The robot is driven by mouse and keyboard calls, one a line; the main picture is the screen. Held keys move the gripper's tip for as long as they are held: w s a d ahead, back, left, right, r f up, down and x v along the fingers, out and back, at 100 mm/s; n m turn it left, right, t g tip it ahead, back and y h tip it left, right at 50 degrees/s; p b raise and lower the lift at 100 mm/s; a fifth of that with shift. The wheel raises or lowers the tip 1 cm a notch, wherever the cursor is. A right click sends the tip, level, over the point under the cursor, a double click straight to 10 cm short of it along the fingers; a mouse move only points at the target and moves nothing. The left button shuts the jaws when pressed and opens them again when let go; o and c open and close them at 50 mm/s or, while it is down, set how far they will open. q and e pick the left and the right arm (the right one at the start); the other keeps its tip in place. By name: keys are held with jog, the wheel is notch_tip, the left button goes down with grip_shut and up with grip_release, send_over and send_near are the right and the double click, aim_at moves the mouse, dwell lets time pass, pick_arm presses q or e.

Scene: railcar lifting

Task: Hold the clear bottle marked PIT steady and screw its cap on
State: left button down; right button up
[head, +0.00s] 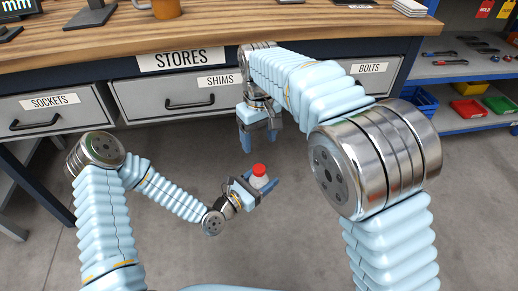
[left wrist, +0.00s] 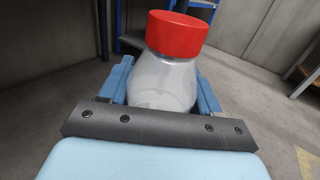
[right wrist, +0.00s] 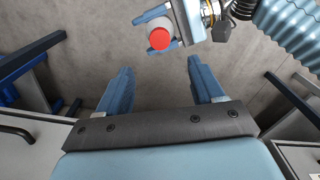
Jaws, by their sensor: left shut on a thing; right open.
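The clear bottle (head: 260,182) is held upright in my left gripper (head: 257,190), low in front of the drawers. It fills the middle of the left wrist view (left wrist: 162,85), between the two blue fingers. No PIT marking shows. The red cap (head: 259,170) sits on top of the bottle; it also shows in the left wrist view (left wrist: 178,34) and in the right wrist view (right wrist: 160,39). How tightly it is seated cannot be told. My right gripper (head: 260,140) is open and empty, above and beyond the cap, fingers pointing down. The cap is apart from its fingers (right wrist: 160,68).
The wooden workbench (head: 200,32) with labelled drawers (head: 185,98) stands just behind both grippers. A shelf unit with a blue bin (head: 418,103), a red bin (head: 468,108) and tools is at the right. The grey floor below the grippers is clear.

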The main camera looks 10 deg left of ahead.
jog(key=shift+r, duration=0.5)
